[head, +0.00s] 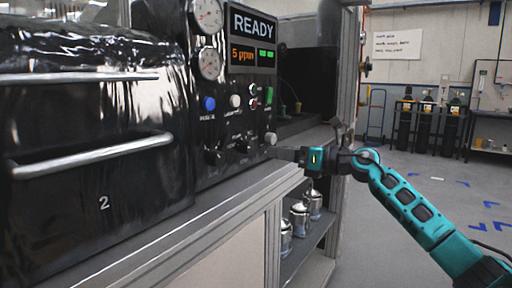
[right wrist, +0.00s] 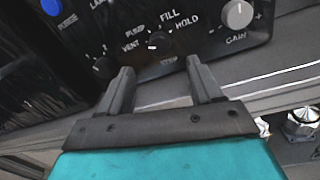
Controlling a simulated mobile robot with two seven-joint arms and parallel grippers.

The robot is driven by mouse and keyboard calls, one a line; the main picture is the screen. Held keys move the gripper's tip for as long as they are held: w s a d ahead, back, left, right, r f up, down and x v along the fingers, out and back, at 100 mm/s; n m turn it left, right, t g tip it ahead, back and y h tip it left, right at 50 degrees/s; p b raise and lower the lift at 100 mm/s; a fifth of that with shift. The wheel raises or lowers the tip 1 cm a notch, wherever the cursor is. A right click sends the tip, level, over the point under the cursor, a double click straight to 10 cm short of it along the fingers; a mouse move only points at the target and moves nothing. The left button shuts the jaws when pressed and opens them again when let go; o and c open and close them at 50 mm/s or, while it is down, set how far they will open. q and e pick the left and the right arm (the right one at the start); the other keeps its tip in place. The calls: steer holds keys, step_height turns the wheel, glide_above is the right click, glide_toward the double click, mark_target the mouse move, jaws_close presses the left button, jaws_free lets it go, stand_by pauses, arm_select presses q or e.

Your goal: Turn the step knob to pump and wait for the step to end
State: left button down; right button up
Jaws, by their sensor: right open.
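The step knob (right wrist: 160,42) is a dark round knob on the black panel, with STEP below it and VENT, PUMP, FILL and HOLD around it. A small light mark shows on it, but I cannot tell surely which label it faces. In the head view the step knob (head: 243,146) is the middle one of the lower row. My right gripper (right wrist: 160,66) is open and empty, its fingertips just short of the knob and apart from it. The right gripper (head: 277,153) also shows at the panel's right. The display (head: 253,38) reads READY and 5 ppm. My left gripper is not in view.
The pale gain knob (right wrist: 238,14) is right of the step knob; another dark knob (head: 213,157) is left. A blue purge button (head: 208,104) sits higher. A grey ledge (head: 225,193) runs below the panel. Metal canisters (head: 299,218) stand on a shelf beneath.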

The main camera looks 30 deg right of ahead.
mark_target(251, 148)
steer(key=x, duration=0.8)
steer(key=shift+w+p, duration=0.1)
steer(key=shift+p, duration=0.3)
steer(key=c, duration=1)
